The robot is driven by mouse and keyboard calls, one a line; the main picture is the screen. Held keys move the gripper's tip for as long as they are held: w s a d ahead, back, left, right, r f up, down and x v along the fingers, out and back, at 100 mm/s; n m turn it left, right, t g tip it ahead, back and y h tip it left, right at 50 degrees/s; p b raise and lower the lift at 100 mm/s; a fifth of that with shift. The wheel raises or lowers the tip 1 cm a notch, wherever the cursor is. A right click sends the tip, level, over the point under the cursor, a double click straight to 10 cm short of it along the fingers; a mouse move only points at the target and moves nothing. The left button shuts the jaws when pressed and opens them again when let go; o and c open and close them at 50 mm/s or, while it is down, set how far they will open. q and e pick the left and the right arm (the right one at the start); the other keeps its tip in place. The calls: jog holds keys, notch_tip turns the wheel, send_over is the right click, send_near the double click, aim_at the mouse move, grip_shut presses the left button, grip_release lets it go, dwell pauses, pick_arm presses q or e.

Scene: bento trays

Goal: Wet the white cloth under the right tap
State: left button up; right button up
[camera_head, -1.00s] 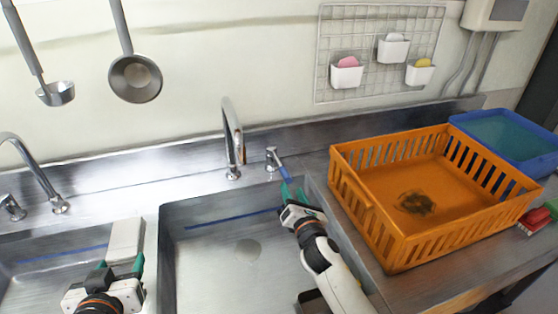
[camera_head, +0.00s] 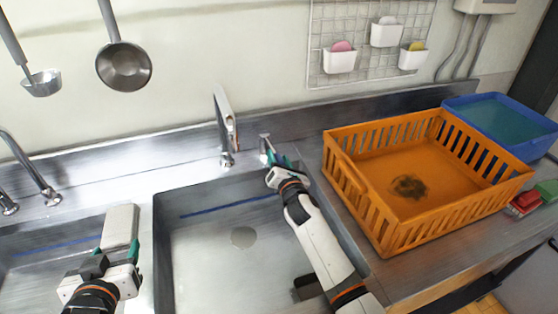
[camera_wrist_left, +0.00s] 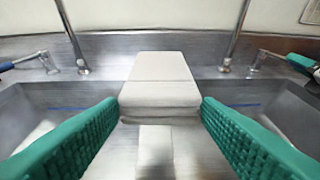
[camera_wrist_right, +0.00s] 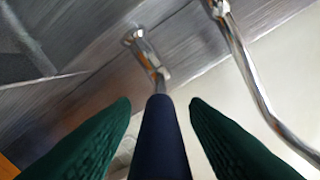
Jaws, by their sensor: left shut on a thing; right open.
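The white cloth (camera_head: 120,226) is a folded pad at the divider between the two sinks. My left gripper (camera_head: 118,256) is shut on its near end; in the left wrist view the cloth (camera_wrist_left: 160,80) stretches forward from between the green fingers. The right tap (camera_head: 224,122) rises behind the right sink, to the right of the cloth. I cannot make out water from it. My right gripper (camera_head: 277,163) is open at the tap's handle (camera_head: 265,144). In the right wrist view the dark blue lever (camera_wrist_right: 158,138) lies between the fingers; contact is unclear.
The right sink (camera_head: 215,265) is empty below the tap. An orange basket (camera_head: 385,215) stands on the counter right of my right arm, with a blue tub (camera_head: 497,145) behind it. Another tap (camera_head: 32,170) stands at the left. Ladles (camera_head: 123,65) hang on the wall.

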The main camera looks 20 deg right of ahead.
grip_shut()
jog(key=shift+d+r+n+y+p, duration=0.3)
jog(key=shift+d+n+y+p, duration=0.15)
jog(key=shift+y+p, duration=0.35)
jog(key=shift+w+d+f+n+y+p, duration=0.15)
jog(key=shift+d+n+y+p, duration=0.2)
jog(key=shift+d+y, duration=0.2)
jog(key=shift+w+d+f+n+y+p, duration=0.15)
jog(key=shift+d+n+y+p, duration=0.2)
jog(key=shift+y, duration=0.2)
jog(key=shift+s, duration=0.1)
